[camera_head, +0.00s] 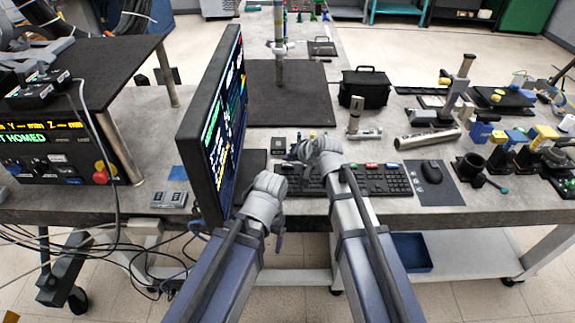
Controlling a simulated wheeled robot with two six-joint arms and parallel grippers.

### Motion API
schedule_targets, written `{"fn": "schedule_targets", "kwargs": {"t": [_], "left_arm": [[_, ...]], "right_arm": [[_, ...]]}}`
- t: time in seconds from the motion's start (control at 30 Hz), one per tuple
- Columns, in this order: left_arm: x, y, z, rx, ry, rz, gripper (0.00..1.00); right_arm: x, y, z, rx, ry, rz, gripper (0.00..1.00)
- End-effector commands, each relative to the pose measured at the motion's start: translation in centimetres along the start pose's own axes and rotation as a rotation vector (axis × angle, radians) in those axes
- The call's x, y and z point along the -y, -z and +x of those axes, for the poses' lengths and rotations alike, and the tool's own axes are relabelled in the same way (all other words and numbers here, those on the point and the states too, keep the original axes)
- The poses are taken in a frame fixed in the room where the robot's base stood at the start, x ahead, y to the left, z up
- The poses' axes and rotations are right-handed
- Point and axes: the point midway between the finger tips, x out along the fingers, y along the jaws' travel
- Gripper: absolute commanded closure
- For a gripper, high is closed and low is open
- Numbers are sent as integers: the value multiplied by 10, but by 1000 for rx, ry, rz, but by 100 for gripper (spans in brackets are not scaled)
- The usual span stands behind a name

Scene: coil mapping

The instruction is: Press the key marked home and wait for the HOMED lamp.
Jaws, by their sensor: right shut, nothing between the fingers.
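A black keyboard (392,182) lies on the bench, with a few coloured keys along its back edge. I cannot read which key is marked home. My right gripper (303,148) is shut and empty over the keyboard's back left part and hides some keys. I cannot tell whether it touches one. My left gripper (268,183) is by the keyboard's left end, near the monitor's edge; its finger opening is unclear.
A tilted monitor (212,125) stands close left of my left gripper. A mouse (431,172) on a dark mat lies right of the keyboard. A black bag (364,88), a metal cylinder (427,139) and several optical mounts stand behind and right. Cables hang at left.

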Motion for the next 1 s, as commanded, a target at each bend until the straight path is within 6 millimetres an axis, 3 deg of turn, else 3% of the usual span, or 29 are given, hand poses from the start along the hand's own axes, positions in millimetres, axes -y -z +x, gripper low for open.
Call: {"fn": "schedule_targets", "kwargs": {"t": [1.0], "left_arm": [[-1,0,8,0,0,0,19]], "right_arm": [[-4,-4,6,0,0,0,100]]}}
